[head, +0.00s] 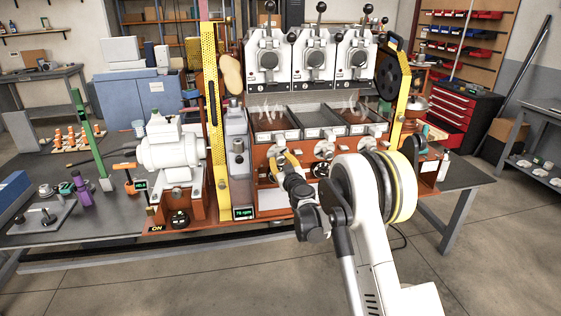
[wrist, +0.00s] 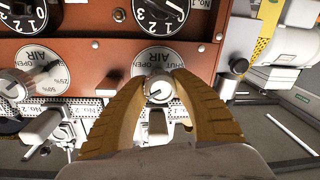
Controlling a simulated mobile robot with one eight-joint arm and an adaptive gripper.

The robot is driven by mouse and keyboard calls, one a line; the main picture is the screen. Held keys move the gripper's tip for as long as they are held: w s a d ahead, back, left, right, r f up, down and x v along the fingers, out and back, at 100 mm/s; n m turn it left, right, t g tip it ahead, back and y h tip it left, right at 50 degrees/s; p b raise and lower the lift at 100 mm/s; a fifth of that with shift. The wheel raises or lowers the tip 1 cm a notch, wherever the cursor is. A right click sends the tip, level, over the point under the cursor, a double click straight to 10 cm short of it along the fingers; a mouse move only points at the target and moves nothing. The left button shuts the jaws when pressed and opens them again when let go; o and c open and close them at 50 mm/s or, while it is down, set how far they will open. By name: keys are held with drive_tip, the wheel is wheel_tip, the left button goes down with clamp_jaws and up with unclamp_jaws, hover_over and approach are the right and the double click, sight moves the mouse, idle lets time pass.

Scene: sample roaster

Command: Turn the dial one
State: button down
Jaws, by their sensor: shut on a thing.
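The dial one, a round pale plate marked AIR with SHUT and OPEN, shows upside down in the wrist view with its silver knob (wrist: 159,89) in the middle. My gripper (wrist: 162,80) has its two tan fingers on either side of this knob and is shut on it. In the head view my gripper (head: 283,160) reaches the left end of the orange front panel, and its fingers mostly hide the dial there. The knob's pointer is too small to read surely.
A black numbered dial (wrist: 160,12) sits beside the held knob on the panel. Another AIR dial (wrist: 38,72) is at the left in the wrist view. In the head view, more silver dials (head: 324,149) continue rightward, below several trays. A yellow perforated post (head: 214,120) stands close left.

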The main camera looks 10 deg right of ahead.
drive_tip(key=shift+m, duration=0.5)
drive_tip(key=c, duration=1)
unclamp_jaws()
drive_tip(key=shift+a, duration=0.1)
drive_tip(key=shift+o, duration=0.2)
drive_tip(key=shift+s, duration=0.1)
drive_tip(key=s, duration=1.1)
drive_tip(key=shift+s+d, duration=0.4)
drive_tip(key=shift+d, duration=0.05)
